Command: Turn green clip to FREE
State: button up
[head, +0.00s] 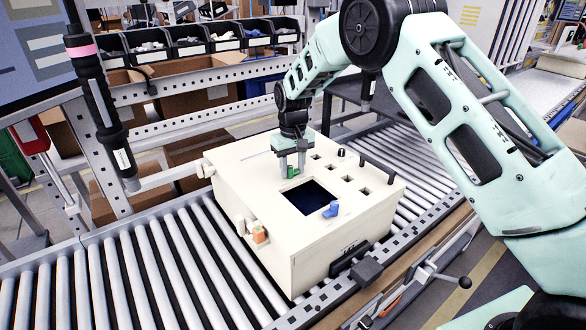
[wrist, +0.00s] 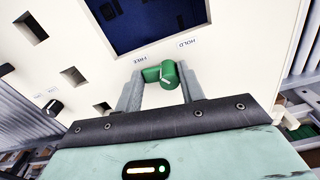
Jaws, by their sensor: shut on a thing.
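The green clip (head: 293,173) sits on top of the cream box (head: 235,165), beside its dark square opening (head: 311,197). In the wrist view the clip (wrist: 169,75) has a rounded end and a short arm reaching to the left. The labels FREE (wrist: 152,57) and HOLD (wrist: 187,43) show upside down beside it, FREE on the left and HOLD on the right. My gripper (wrist: 161,78) is shut on the clip, one finger on each side. It points down at the box in the head view, and its fingers partly hide the clip there.
A blue clip (head: 331,210) stands at the opening's near edge. Several square holes and a black handle (head: 376,168) are on the box's right side. The box rests on a roller conveyor (head: 150,265). A dark screwdriver (head: 98,95) hangs at the left.

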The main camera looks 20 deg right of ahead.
jog(key=shift+w+n, duration=0.1)
jog(key=shift+n, duration=0.6)
jog(key=o, duration=1)
notch_tip(320, 180, up, 17)
jog(key=b, duration=0.3)
jog(key=shift+r, duration=0.2)
